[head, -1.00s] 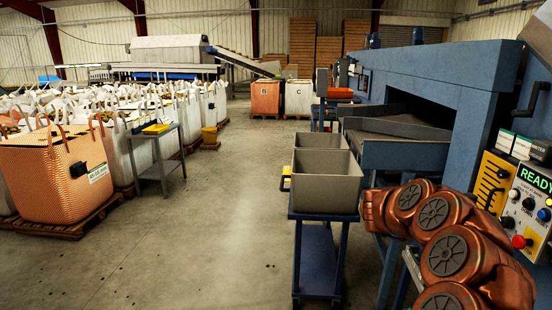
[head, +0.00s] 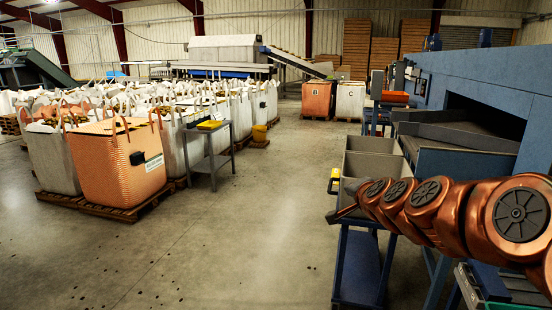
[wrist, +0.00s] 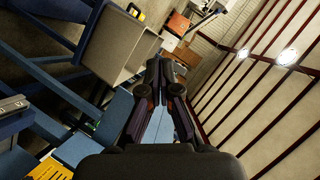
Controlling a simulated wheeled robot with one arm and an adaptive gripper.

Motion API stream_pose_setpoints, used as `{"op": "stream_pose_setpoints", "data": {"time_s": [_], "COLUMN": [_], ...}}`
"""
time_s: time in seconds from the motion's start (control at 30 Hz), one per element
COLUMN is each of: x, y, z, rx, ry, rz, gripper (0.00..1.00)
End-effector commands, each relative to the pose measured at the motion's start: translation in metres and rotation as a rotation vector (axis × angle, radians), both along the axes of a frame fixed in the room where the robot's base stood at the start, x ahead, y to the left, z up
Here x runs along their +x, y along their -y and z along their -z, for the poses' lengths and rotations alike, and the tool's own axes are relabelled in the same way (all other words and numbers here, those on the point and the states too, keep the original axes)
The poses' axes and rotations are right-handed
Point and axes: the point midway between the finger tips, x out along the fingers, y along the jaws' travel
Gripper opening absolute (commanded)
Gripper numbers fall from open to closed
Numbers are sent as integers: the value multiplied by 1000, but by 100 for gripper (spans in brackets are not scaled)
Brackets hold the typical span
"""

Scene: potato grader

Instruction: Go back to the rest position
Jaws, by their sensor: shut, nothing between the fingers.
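My gripper (wrist: 158,75) shows in the wrist view, its dark fingers drawn together with nothing between them. In the head view the tip of my gripper (head: 343,213) shows at the left end of my copper-coloured arm, in front of the grey bins on the blue trolley. The arm stretches in from the right edge and hides part of the bins and the machine behind it. I cannot tell in the head view how far the gripper is from the bins.
Grey bins (head: 374,163) stand on a blue trolley (head: 362,265). The blue grader (head: 480,75) fills the right side. An orange bulk bag (head: 120,170) sits on a pallet at left, near a small grey table (head: 209,150). The concrete floor (head: 240,240) between is clear.

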Motion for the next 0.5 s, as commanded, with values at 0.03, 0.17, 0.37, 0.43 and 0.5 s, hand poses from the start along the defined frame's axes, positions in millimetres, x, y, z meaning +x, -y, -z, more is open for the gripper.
{"op": "stream_pose_setpoints", "data": {"time_s": [0.03, 0.17, 0.37, 0.43, 0.5], "x": [-17, -65, -160, -197, -235], "y": [-19, -59, -90, -92, -89], "z": [11, 43, 102, 121, 139], "rx": [-38, -136, -291, -341, -390], "ry": [-50, -188, -441, -534, -632], "rz": [-75, -260, -514, -591, -662], "gripper": [0, 0, 0, 0, 0]}}
